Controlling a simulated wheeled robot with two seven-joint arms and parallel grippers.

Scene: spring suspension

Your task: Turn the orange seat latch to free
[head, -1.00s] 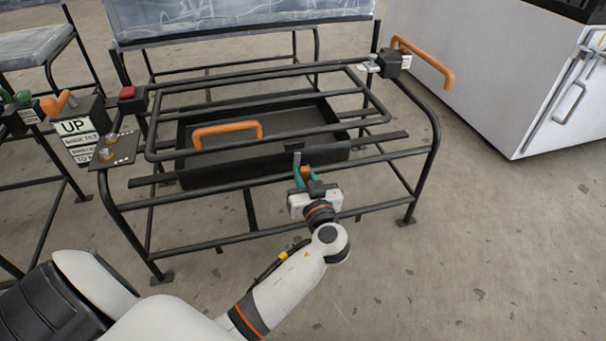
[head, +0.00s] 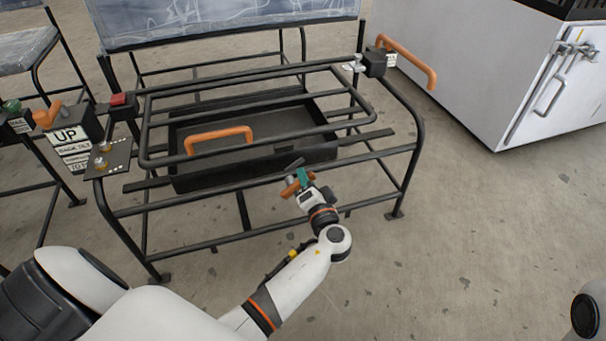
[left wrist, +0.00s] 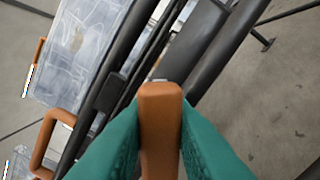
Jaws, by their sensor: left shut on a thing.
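The orange seat latch (head: 290,189) is at the front edge of the seat frame (head: 258,174). My left gripper (head: 302,180), with teal fingers, is shut on it. In the left wrist view the latch (left wrist: 161,120) stands between the two teal fingers, which touch it on both sides. In the head view, the latch points left and slightly down from the fingers. A short dark grey piece (head: 295,164) shows just above it. The fingers hide part of the latch and its mount. My right gripper is not in view.
A dark tray (head: 325,154) with an orange handle (head: 218,134) sits inside the frame. The floor at right is clear.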

